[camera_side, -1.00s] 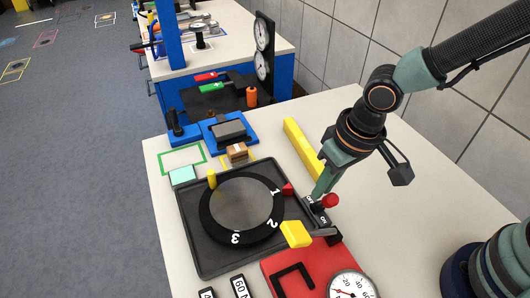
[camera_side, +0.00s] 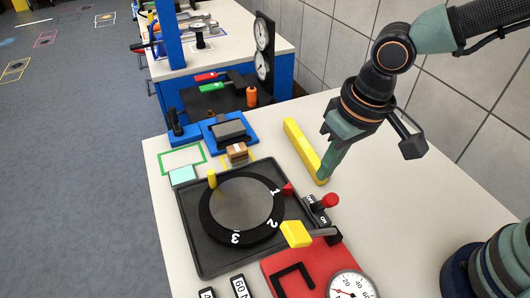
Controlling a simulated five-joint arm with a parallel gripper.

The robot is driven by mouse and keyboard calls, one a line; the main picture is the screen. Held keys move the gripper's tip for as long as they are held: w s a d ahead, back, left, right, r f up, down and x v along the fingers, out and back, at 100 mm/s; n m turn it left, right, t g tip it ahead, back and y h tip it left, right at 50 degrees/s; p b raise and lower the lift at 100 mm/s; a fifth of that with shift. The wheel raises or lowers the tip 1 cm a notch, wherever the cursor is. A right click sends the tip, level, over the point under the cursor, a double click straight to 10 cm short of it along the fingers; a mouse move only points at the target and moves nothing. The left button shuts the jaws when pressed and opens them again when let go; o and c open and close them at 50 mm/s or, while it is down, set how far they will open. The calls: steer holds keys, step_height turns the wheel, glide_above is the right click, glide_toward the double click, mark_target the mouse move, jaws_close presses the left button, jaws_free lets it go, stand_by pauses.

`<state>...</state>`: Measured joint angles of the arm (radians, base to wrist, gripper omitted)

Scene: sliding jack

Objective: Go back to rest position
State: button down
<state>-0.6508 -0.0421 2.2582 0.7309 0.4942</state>
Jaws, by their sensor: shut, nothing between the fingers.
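My gripper (camera_side: 323,176) is shut and empty. It hangs in the air above the table (camera_side: 380,215), near the lower end of a long yellow bar (camera_side: 303,150). Its tip is above and apart from a small black switch (camera_side: 316,209) with white "ON" labels and a red ball knob (camera_side: 330,200). The switch stands at the right edge of a dark tray (camera_side: 195,245). My forearm reaches in from the upper right.
A round dial (camera_side: 240,208) numbered 1 to 3 lies in the tray, with a yellow block (camera_side: 295,233) at its lower right. A red panel (camera_side: 283,268) and a white gauge (camera_side: 352,286) are in front. A tiled wall (camera_side: 345,45) stands behind. Table space right of the switch is clear.

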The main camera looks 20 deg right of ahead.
steer(key=s+r, duration=0.3)
steer(key=w+d+r+m+t, duration=0.1)
steer(key=d+r+t, duration=0.1)
steer(key=d, duration=0.8)
steer(key=w+d+r+t+h, duration=0.1)
steer(key=d+r, duration=0.4)
steer(key=d, duration=0.6)
steer(key=shift+w+d+m+t, duration=0.15)
steer(key=shift+w+m+t, duration=0.25)
steer(key=shift+w, duration=0.4)
